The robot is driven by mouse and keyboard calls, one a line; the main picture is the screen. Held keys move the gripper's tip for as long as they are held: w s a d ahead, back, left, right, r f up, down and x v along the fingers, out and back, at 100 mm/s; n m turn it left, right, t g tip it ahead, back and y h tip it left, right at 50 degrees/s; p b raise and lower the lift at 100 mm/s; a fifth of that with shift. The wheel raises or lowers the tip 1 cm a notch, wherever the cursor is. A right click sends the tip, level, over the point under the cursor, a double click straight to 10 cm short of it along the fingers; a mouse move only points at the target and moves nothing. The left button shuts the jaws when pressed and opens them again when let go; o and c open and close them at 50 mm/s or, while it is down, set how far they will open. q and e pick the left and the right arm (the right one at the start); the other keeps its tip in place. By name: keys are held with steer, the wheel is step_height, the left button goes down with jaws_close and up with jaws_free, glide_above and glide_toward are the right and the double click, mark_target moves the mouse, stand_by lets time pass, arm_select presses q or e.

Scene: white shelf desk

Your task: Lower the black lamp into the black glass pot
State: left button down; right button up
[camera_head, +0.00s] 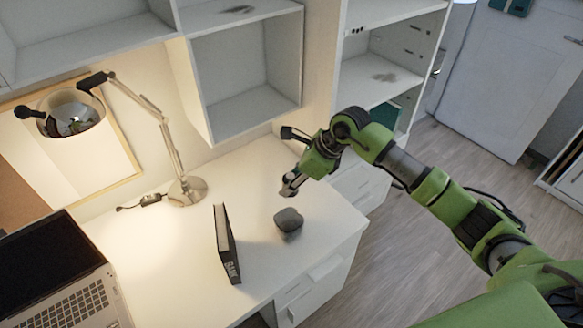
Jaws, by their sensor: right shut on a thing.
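The black pot (288,222) is a small, dark, rounded vessel standing on the white desk, right of the upright book. Its inside cannot be made out from here. My right gripper (288,189) is above and behind the pot in the picture, apart from it, with its fingers low over the desk. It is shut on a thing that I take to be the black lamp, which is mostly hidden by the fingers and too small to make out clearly. My left gripper is not in view.
A dark book (226,245) stands upright just left of the pot. A silver desk lamp (186,190) stands at the back, its arm reaching left. An open laptop (65,275) lies at the left. Shelves (245,85) hang above the desk. The desk's right edge is near the pot.

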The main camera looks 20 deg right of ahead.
steer(key=shift+d+r, duration=0.1)
steer(key=shift+w+f, duration=0.1)
steer(key=shift+f, duration=0.1)
step_height(320, 180, down, 10)
steer(key=b, duration=0.5)
steer(key=shift+r+b, duration=0.15)
steer(key=shift+b, duration=0.15)
steer(key=shift+w+a+b, duration=0.3)
steer(key=shift+f+b, duration=2.95)
steer(key=shift+f, duration=0.45)
steer(key=shift+s, duration=0.2)
